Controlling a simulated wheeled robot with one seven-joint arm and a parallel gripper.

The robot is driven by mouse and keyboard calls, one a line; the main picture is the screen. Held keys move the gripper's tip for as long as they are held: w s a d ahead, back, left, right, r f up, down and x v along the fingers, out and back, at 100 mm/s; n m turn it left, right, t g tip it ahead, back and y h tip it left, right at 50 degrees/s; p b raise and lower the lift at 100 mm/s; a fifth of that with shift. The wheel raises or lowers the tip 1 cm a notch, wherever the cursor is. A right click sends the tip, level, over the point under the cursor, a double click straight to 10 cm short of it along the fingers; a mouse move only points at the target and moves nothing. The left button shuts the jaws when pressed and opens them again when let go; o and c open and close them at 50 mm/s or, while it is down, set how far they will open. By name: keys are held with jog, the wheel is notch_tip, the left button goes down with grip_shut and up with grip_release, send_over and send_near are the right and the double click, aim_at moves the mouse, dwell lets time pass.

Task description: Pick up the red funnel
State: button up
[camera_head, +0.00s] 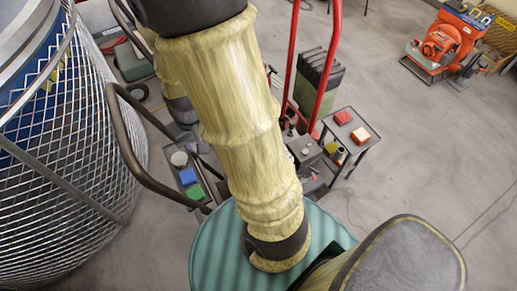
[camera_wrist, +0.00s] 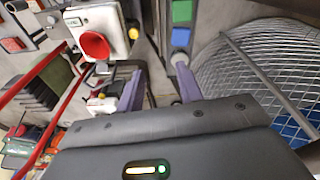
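The red funnel (camera_wrist: 94,45) shows in the wrist view at upper left, with its wide round mouth facing the camera. It sits on or against a pale box-like surface (camera_wrist: 108,20); the exact contact is unclear. My gripper (camera_wrist: 160,72) has its two purple-grey fingers spread apart with nothing between them. The funnel lies to the left of and beyond the left finger, apart from it. In the head view I cannot make out the funnel or my gripper fingers; my arm covers much of the middle.
A small table (camera_head: 348,112) bears red and orange-topped blocks. A narrow tray holds a blue block (camera_head: 187,176) and a green block (camera_head: 195,192). A red-framed cart (camera_head: 290,60) stands behind. A large wire-mesh cage (camera_head: 60,150) fills the left. Open floor lies at right.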

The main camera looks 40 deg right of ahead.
jog(key=w+d+f+g+h+b, duration=0.1)
jog(key=d+f+h+b, duration=0.1)
jog(key=d+f, duration=0.5)
jog(key=w+d+f+g+h+b, duration=0.1)
jog(key=d+f+b, duration=0.4)
jog(key=f, duration=0.7)
jog(key=w+d+h, duration=0.1)
jog(key=d+h, duration=0.1)
jog(key=shift+w+d+f, duration=0.3)
jog(key=shift+d+f, duration=0.05)
jog(key=shift+f, duration=0.05)
jog(key=b+x, duration=0.3)
jog(key=x, duration=0.9)
jog(key=shift+w+d, duration=0.15)
jog(key=shift+w+d+f+b, duration=0.1)
jog(key=shift+w+d+f, duration=0.15)
jog(key=shift+f, duration=0.6)
jog(key=shift+w+d+f+b, duration=0.15)
jog(key=shift+d+f, duration=0.2)
jog(key=shift+f, duration=0.5)
jog(key=shift+w+d+f+b, duration=0.15)
jog(key=shift+d+f, duration=0.15)
jog(key=shift+f, duration=0.55)
